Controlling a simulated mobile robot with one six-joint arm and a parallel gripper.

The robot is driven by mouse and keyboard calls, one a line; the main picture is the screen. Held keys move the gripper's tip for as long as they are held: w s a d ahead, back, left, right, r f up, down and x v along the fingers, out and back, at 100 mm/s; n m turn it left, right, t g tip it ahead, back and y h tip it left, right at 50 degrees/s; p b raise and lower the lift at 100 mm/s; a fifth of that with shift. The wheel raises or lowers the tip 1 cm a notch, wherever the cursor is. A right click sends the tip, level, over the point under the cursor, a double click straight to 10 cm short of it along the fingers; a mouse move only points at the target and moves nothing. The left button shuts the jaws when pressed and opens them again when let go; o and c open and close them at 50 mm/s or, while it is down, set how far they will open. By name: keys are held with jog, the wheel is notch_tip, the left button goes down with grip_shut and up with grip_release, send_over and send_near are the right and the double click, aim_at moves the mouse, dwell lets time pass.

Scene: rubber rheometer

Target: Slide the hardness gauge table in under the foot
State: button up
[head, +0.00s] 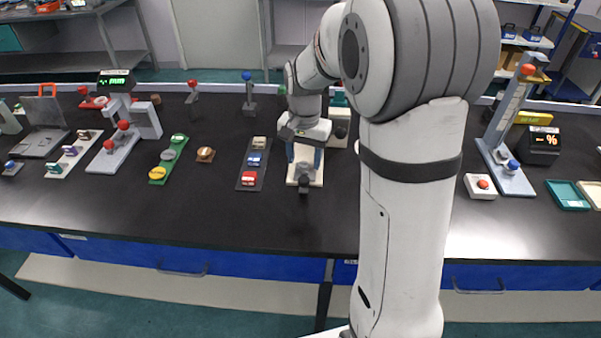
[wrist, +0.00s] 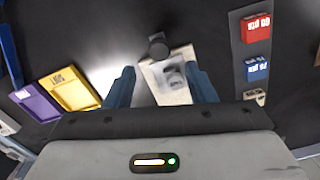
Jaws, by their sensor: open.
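My gripper (head: 304,160) points down over a small cream plate (head: 317,181) near the middle of the bench. A dark round knob (head: 304,187) stands at the plate's front edge. In the wrist view, my gripper (wrist: 162,88) is open, with one blue finger on each side of the cream plate (wrist: 182,94). A blurred pale, grey shape lies on the plate between the fingers. The knob (wrist: 158,46) is beyond the fingertips. I cannot tell whether the fingers touch anything. I cannot make out the gauge's foot; my wrist and arm cover the area behind the plate.
In the wrist view, yellow (wrist: 70,88) and purple (wrist: 36,103) trays lie left. The bench front before the plate is clear.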

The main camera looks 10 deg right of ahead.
aim_at(303, 179)
notch_tip(303, 179, down, 6)
jog(key=shift+f, duration=0.2)
grip_shut()
dwell(0.6)
